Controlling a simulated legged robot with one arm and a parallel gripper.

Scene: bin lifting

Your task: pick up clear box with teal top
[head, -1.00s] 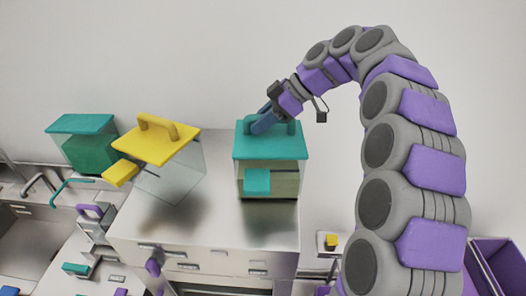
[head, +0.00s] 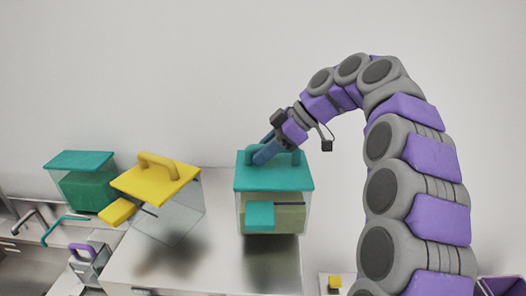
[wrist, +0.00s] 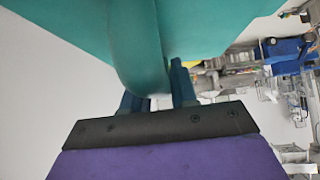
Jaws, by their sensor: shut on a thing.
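The clear box with a teal lid and a teal front tab (head: 273,178) is upright at the right part of the grey metal counter. Its arched teal handle also shows close up in the wrist view (wrist: 140,55). My gripper (head: 266,150) reaches down from the upper right and is shut on the handle. In the wrist view its blue fingers (wrist: 158,95) stand on either side of the handle. A darker patch lies on the counter below the box. I cannot tell whether the box's base touches the counter.
Another teal-lidded container (head: 85,160) is farther left. A plain wall (head: 130,80) is behind. Space above the boxes is clear.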

